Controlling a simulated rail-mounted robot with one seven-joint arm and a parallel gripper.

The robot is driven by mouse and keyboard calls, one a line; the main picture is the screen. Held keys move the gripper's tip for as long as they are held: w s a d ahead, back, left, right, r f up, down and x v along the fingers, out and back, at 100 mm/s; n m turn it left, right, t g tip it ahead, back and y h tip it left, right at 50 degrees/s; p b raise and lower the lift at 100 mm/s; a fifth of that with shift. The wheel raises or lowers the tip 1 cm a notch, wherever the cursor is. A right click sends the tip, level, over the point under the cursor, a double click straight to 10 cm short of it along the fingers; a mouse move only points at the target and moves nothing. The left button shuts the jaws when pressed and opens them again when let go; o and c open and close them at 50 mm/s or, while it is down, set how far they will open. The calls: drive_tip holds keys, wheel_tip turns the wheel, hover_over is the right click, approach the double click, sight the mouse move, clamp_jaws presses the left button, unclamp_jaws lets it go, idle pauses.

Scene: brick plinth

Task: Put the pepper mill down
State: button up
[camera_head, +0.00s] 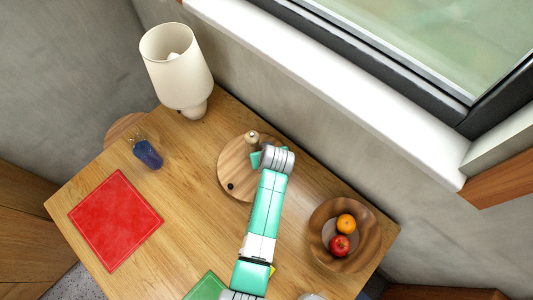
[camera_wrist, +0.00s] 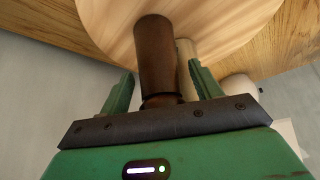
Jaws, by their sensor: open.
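A dark brown turned pepper mill (camera_wrist: 156,58) stands between the fingers of my gripper (camera_wrist: 160,75) in the wrist view. Its narrow neck lies close to the gripper's palm. The fingers are open, with a gap on the left side; the right finger is close to the mill. The mill's far end shows against a round wooden board (camera_wrist: 238,20); I cannot tell for sure whether it touches. In the head view my gripper (camera_head: 264,158) is over the board (camera_head: 232,165), and the dark mill is not clearly visible there.
A pale wooden mill-like object (camera_head: 252,138) stands close by on the board; a small dark spot (camera_head: 230,186) lies near its front edge. A lamp (camera_head: 178,72), blue bottle (camera_head: 148,154), red mat (camera_head: 115,220) and fruit bowl (camera_head: 322,264) surround it. The wall is behind.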

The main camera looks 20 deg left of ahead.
drive_tip(key=p+v, duration=0.2)
drive_tip(key=v, duration=1)
drive_tip(key=shift+r, duration=0.15)
